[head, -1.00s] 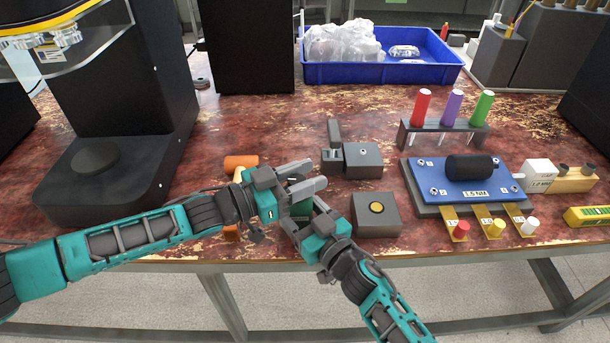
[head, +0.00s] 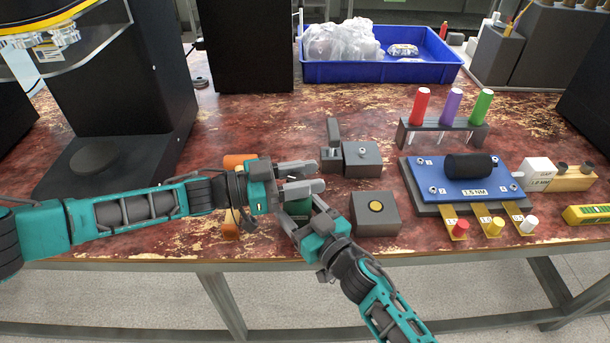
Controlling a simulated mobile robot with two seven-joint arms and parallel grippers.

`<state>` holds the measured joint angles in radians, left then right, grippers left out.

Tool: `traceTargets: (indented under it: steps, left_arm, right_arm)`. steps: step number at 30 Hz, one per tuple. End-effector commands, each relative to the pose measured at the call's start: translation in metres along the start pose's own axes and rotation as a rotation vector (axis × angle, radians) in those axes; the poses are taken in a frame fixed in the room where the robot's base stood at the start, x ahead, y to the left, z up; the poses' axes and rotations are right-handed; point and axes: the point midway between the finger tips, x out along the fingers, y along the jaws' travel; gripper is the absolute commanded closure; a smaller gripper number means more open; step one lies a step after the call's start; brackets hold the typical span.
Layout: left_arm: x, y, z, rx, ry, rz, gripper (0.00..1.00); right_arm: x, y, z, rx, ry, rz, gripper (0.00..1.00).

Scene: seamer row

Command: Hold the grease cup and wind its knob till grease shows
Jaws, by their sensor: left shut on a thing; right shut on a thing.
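The grease cup (head: 298,208) shows as a small patch of dark green near the front edge of the table. My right gripper (head: 302,211) comes from below and is shut on its body. My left gripper (head: 312,177) comes from the left, just above the body, and is shut on the knob. The knob is hidden by the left gripper's fingers, and much of the cup is covered by both grippers. Whether any grease shows cannot be told.
Orange pieces (head: 239,161) lie behind and in front of my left wrist. A grey block with a yellow button (head: 375,208) and a grey block with a lever (head: 362,159) stand close at right. Further right is a blue plate fixture (head: 455,196). A blue bin (head: 425,72) stands behind.

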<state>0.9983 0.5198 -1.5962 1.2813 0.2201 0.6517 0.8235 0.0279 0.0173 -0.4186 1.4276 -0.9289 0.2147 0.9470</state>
Motion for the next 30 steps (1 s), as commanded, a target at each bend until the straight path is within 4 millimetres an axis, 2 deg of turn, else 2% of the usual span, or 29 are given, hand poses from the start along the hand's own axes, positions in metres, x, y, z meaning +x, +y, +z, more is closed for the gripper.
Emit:
traceTargets:
  steps: [2, 3, 9, 16, 20, 30]
  left_arm:
    - [0.0, 0.0, 0.001, -0.001, -0.001, -0.001, 0.89]
    - [0.0, 0.0, 0.001, -0.001, -0.001, -0.001, 0.57]
    - [0.0, 0.0, 0.001, 0.0, -0.001, -0.002, 0.37]
    - [0.0, 0.0, 0.0, 0.0, 0.0, -0.002, 0.37]
    - [-0.001, -0.001, -0.009, 0.003, 0.001, -0.003, 0.37]
    - [-0.001, -0.001, -0.072, 0.005, 0.001, -0.002, 0.37]
  right_arm:
    - [0.0, 0.0, 0.0, -0.002, -0.001, 0.001, 0.7]
    - [0.0, 0.0, 0.0, -0.002, -0.001, 0.001, 0.7]
    - [0.0, 0.0, 0.0, -0.002, -0.001, 0.001, 0.7]
    - [0.0, 0.001, 0.0, -0.002, -0.001, 0.001, 0.7]
    - [0.0, 0.001, 0.0, -0.002, -0.001, 0.001, 0.7]
    - [0.0, 0.001, 0.0, -0.002, -0.001, 0.001, 0.7]
